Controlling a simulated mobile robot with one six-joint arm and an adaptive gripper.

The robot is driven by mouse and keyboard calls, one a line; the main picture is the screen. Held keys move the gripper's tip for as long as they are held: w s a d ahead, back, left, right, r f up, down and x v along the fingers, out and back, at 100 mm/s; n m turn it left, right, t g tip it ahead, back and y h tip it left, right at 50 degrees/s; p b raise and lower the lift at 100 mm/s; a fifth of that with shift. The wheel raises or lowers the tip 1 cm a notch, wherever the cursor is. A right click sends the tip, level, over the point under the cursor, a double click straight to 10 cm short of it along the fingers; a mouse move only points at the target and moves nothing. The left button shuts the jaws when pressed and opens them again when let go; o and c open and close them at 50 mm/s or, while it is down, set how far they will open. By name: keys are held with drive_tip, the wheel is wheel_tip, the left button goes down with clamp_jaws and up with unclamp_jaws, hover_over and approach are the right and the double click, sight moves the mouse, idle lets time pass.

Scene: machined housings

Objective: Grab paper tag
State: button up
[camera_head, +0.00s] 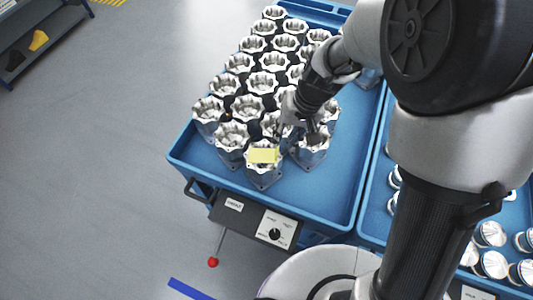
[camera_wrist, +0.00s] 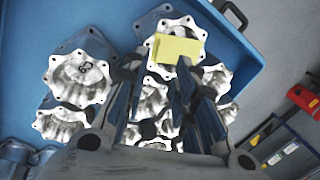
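The yellow paper tag (camera_head: 263,155) lies across the top rim of a machined housing (camera_head: 264,172) at the near corner of the blue tray. It also shows in the wrist view (camera_wrist: 178,50), on a housing's silver flange (camera_wrist: 161,27). My gripper (camera_head: 297,130) is over the housings just behind and to the right of the tag. In the wrist view my gripper (camera_wrist: 158,68) has its two fingers apart with nothing held between them. The right fingertip appears close to the tag's lower edge; I cannot tell whether it touches.
Rows of silver housings (camera_head: 239,62) fill the blue tray (camera_head: 343,205) behind the tag. The tray's front strip is bare. A second blue tray with round metal parts (camera_head: 491,234) stands at right. A control box (camera_head: 255,220) hangs below the front edge.

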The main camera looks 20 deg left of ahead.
sight(263, 153)
drive_tip(key=x, duration=0.2)
drive_tip(key=shift+a+f, duration=0.1)
drive_tip(key=shift+f, duration=0.3)
drive_tip(key=b+x, duration=0.2)
drive_tip(key=x, duration=0.3)
drive_tip(key=shift+s+f+b, duration=0.15)
drive_tip(key=shift+b, duration=0.15)
drive_tip(key=shift+c, duration=0.5)
clamp_jaws()
